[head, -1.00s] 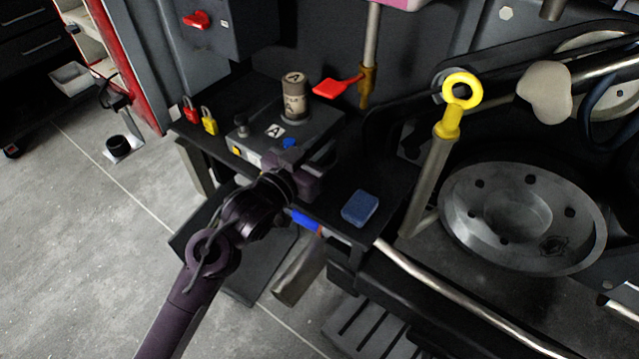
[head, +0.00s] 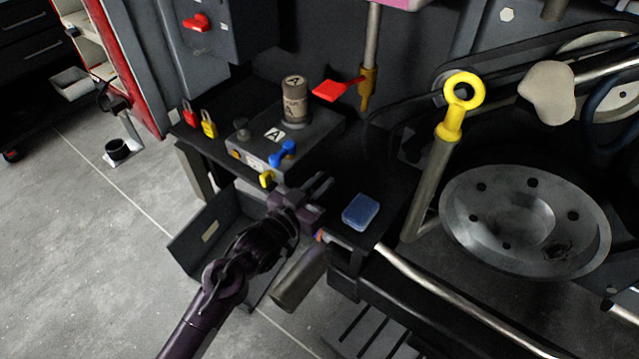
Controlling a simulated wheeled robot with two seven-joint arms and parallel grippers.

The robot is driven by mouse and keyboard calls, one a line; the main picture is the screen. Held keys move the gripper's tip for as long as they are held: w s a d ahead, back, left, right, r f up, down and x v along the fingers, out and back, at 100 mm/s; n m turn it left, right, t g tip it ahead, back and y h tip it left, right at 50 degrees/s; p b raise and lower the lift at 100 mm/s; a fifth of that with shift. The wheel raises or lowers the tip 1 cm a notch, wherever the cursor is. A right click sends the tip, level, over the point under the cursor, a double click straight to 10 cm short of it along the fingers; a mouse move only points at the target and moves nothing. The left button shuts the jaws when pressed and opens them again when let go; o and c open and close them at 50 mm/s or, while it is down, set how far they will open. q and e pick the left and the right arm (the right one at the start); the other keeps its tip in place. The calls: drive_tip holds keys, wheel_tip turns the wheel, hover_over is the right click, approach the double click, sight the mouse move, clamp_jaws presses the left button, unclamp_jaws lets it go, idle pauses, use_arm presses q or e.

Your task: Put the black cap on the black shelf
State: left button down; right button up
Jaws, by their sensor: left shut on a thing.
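My left gripper (head: 322,186) is shut on a small dark thing, taken to be the black cap. The cap is hard to make out between the dark fingers. The gripper is at the front edge of the black shelf (head: 362,160), just left of a blue sponge-like block (head: 361,212). I cannot tell whether the cap touches the shelf. The grey box marked A (head: 315,130) stands on the shelf behind the gripper. It has a dark round knob (head: 241,129) and a blue handle (head: 284,154) on it. My right gripper is not in view.
Red (head: 190,114) and yellow (head: 209,124) padlocks are at the shelf's left end. A red paddle (head: 335,90) is behind. A yellow ring-topped post (head: 452,120) and a metal wheel (head: 525,220) are right. Bare shelf lies right of the box.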

use_arm(q)
drive_tip(key=c, duration=1.4)
unclamp_jaws()
drive_tip(key=shift+f, duration=0.1)
drive_tip(key=v, duration=1.2)
